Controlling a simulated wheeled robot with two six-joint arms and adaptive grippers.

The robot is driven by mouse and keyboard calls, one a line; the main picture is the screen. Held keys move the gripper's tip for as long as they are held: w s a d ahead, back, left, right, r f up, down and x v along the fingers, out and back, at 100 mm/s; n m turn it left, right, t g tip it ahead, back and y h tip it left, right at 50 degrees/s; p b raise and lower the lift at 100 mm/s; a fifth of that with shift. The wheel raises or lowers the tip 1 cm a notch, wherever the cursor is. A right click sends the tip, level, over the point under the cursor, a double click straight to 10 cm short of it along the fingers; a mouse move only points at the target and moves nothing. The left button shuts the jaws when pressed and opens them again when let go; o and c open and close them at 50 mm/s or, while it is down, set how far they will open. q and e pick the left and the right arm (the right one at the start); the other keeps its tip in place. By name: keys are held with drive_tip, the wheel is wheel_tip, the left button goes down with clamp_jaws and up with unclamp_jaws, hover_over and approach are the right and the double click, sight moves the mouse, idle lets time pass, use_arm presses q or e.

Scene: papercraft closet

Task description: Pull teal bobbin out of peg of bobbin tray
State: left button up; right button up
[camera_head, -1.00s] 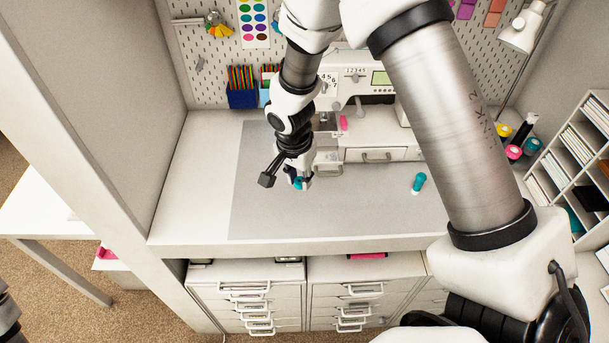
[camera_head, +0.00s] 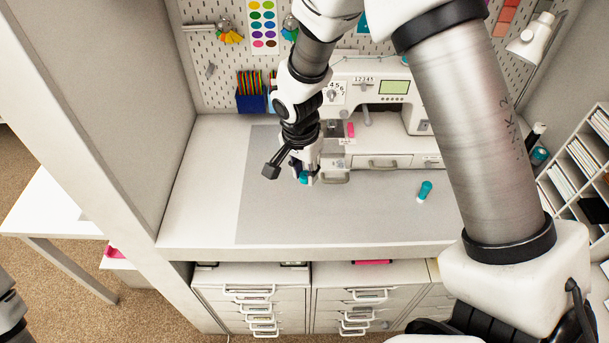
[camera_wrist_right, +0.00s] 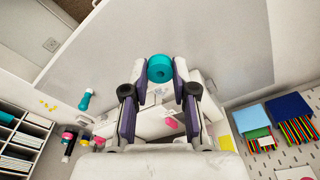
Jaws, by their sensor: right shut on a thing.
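My right gripper (camera_head: 304,177) is shut on a teal bobbin (camera_wrist_right: 160,69). In the wrist view the round bobbin, with a small dark hole in its middle, sits between the fingertips. In the head view the teal bobbin (camera_head: 304,178) shows at the fingertips, over the grey mat in front of the sewing machine. Its height above the mat is hard to judge. Several coloured spools (camera_wrist_right: 68,136) stand together at the left of the wrist view; I cannot tell whether they are on the bobbin tray. My left gripper is out of view; only a dark arm part shows at the left edge.
A white sewing machine (camera_head: 385,95) stands behind my right gripper. A shelf unit (camera_head: 575,175) is at the right. The front left of the mat is clear.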

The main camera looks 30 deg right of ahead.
sight(305, 177)
drive_tip(key=shift+s+a+r, duration=0.1)
drive_tip(key=shift+s+r, duration=0.05)
drive_tip(key=shift+r, duration=0.4)
drive_tip(key=shift+r, duration=1.55)
drive_tip(key=shift+f, duration=0.1)
